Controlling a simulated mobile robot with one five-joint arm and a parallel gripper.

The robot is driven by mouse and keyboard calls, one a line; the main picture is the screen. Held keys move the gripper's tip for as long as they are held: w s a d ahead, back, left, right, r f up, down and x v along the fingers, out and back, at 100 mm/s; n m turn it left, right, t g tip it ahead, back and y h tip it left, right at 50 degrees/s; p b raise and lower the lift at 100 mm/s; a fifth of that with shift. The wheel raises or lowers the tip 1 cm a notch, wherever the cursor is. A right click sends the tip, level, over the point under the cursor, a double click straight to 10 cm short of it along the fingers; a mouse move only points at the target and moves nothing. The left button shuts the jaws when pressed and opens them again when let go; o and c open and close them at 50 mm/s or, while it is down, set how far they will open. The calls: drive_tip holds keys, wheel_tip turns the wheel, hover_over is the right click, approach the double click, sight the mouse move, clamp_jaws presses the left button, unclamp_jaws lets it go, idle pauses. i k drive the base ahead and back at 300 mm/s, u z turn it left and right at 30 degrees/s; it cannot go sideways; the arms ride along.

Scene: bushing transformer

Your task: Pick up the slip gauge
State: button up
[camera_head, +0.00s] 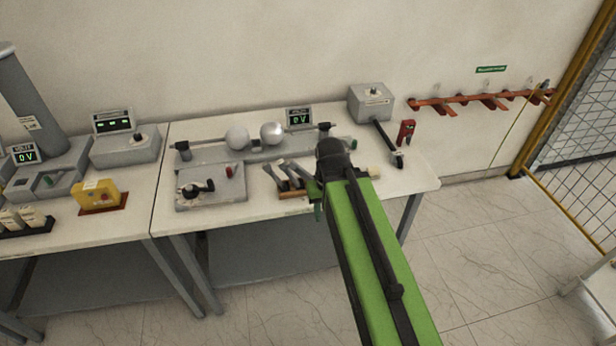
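My green arm reaches up from the lower right, over the front of the right-hand table (415,178). My gripper (317,192) is a small dark shape at the arm's far end, mostly hidden behind the arm. I cannot tell whether it is open or holds anything. Just left of it, several grey flat-bladed tools (283,172) lean in a low brown wooden holder (292,194). The slip gauge may be among them, but they are too small to tell. A small cream piece (374,171) shows just right of the arm.
Two metal spheres (271,132) on a grey stand lie behind the holder. A grey box with a knob and lever (222,190) sits to the left. A grey box (370,102) and a red clamp-like piece (406,132) are at the back right. Open floor lies in front.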

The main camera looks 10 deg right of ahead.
sight(291, 164)
drive_tip(key=i, duration=0.6)
drive_tip(key=u, duration=5.75)
drive_tip(key=i, duration=0.1)
drive_tip(key=z, duration=3.3)
drive_tip(key=k, duration=0.8)
drive_tip(key=z, duration=0.25)
drive_tip(key=i, duration=0.85)
drive_tip(key=u, duration=0.15)
